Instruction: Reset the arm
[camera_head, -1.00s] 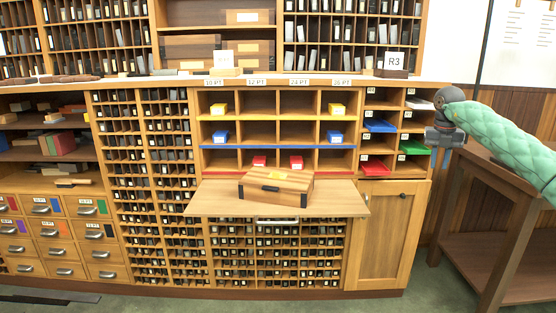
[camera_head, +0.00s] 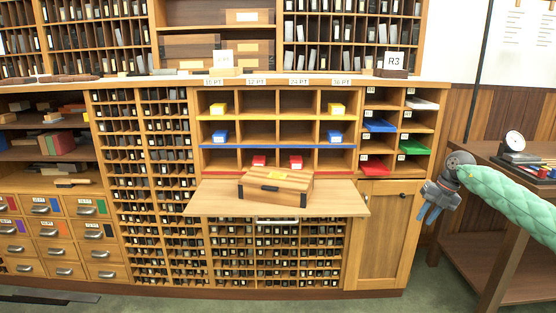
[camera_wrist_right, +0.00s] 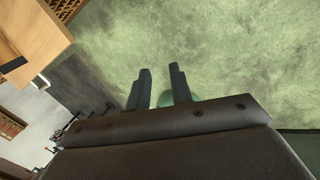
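My right arm, in a green padded sleeve, comes in from the right edge. My left gripper is not in view.
A wooden box (camera_head: 275,188) sits on the pull-out shelf (camera_head: 215,203). Behind it are cubbies with yellow, blue and red blocks. A side table (camera_head: 485,160) at the right bears a dial gauge (camera_head: 514,141). Green floor (camera_head: 400,295) lies clear in front.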

